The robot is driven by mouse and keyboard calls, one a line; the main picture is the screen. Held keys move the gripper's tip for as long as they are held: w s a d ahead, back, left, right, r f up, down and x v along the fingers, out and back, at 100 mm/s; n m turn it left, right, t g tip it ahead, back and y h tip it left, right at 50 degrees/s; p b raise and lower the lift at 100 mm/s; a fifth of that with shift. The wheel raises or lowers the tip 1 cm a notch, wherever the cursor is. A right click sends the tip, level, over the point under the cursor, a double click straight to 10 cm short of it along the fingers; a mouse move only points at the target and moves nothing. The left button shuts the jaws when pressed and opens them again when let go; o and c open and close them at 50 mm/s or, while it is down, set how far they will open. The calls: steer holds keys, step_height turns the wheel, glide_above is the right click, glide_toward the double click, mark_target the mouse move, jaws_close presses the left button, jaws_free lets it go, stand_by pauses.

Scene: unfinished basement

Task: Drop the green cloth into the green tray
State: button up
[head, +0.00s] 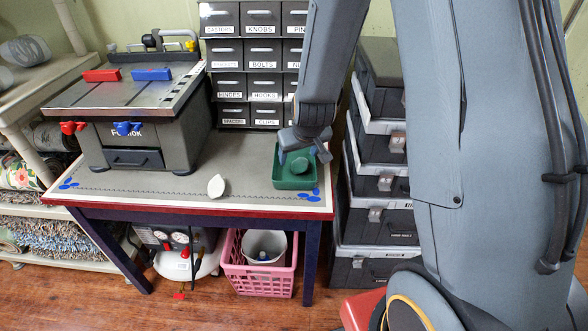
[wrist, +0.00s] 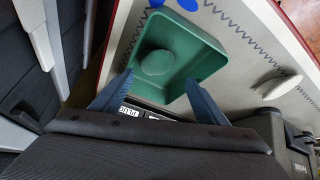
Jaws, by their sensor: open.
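The green tray (head: 283,182) stands at the right end of the workbench top. It also shows in the wrist view (wrist: 205,53). The green cloth (head: 299,164) is a small rounded lump inside the tray, and it shows near the tray's left side in the wrist view (wrist: 158,62). My gripper (head: 300,156) is over the tray. In the wrist view its two blue fingers (wrist: 157,92) are spread wide apart with nothing between their tips, and the cloth lies beyond them. In the head view my gripper partly hides the tray's back.
A small white object (head: 216,186) lies on the bench (head: 150,187) left of the tray. A grey machine (head: 140,140) stands at the bench's left. Labelled drawers (head: 262,84) stand behind. Stacked dark cases (head: 382,150) rise close to the right.

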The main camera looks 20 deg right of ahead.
steer(key=p+v, duration=0.1)
steer(key=v, duration=0.5)
steer(key=shift+s+r, duration=0.1)
steer(key=s+r+g, duration=0.2)
steer(key=s, duration=0.8)
steer(key=s+r+m+g, duration=0.1)
steer(key=s+g, duration=0.2)
steer(key=s, duration=0.7)
steer(key=shift+d+r, duration=0.2)
steer(key=shift+r, duration=0.15)
